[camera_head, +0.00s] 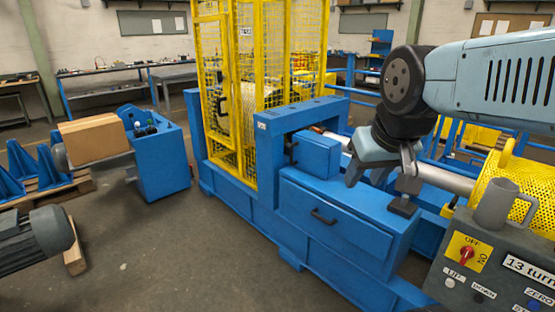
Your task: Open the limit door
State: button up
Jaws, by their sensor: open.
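Which part is the limit door I cannot tell for certain. A small blue box with a dark handle on its left side (318,155) sits on the blue machine, under its blue frame, and looks shut. Below it, a blue front panel with a black handle (335,228) is also closed. A yellow mesh cage door (222,105) stands upright left of the frame. My gripper (378,176) is open and empty, just right of the small blue box and apart from it. It hides part of the metal shaft behind it.
The floor in front is clear.

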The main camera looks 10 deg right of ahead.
aim_at(311, 157)
jog(key=z, duration=0.2)
jog(key=i, duration=0.9)
jog(key=u, duration=0.1)
